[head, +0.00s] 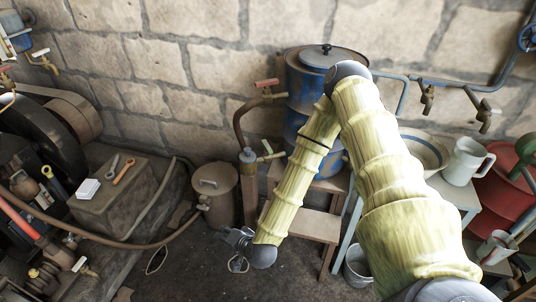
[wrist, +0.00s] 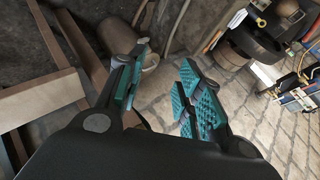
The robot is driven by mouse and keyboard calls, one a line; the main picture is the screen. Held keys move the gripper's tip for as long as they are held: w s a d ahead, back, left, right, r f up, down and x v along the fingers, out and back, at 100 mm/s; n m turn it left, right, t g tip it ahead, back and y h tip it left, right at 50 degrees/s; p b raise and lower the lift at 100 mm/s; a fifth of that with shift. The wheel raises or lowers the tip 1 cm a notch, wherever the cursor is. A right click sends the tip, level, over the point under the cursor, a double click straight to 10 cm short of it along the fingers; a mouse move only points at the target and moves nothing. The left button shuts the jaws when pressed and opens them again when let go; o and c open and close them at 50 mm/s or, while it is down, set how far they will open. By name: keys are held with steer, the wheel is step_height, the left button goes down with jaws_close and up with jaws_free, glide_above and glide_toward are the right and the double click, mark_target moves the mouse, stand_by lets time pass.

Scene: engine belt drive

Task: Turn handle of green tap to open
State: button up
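No tap with a clearly green handle can be picked out. A tap with a red handle (head: 266,84) is on the pipe beside the blue barrel. A lower tap with a pale handle (head: 270,157) sits by a small blue-grey fitting; its exact colour is hard to tell. Two brass taps (head: 428,96) (head: 484,115) hang from the wall pipe at right. My gripper (head: 238,246) hangs low at the end of the arm, apart from all these taps. In the wrist view, my gripper (wrist: 160,92) is open, with its teal-padded fingers apart and nothing between them.
The blue barrel (head: 305,90) stands on a wooden stand (head: 310,225), partly behind my arm. A lidded metal can (head: 216,190) is left of it. A stone block with tools (head: 115,205) and a machine wheel (head: 45,125) fill the left. A red drum (head: 500,200) stands at right.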

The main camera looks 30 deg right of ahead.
steer(key=w+d+r+m+t+h+b, duration=0.1)
steer(key=w+d+m+t+h+b, duration=0.15)
steer(key=w+d, duration=0.3)
steer(key=m+t+h+b, duration=0.3)
steer(key=m+h+b, duration=0.3)
steer(key=m+h, duration=0.3)
glide_toward(267, 145)
steer(key=shift+m+y, duration=0.35)
steer(key=shift+y, duration=0.4)
steer(key=x, duration=0.6)
steer(key=p+x, duration=0.1)
steer(key=x, duration=0.3)
steer(key=shift+s+d+f, duration=0.1)
steer(key=shift+d+f, duration=0.05)
steer(key=shift+d, duration=0.15)
jaws_close()
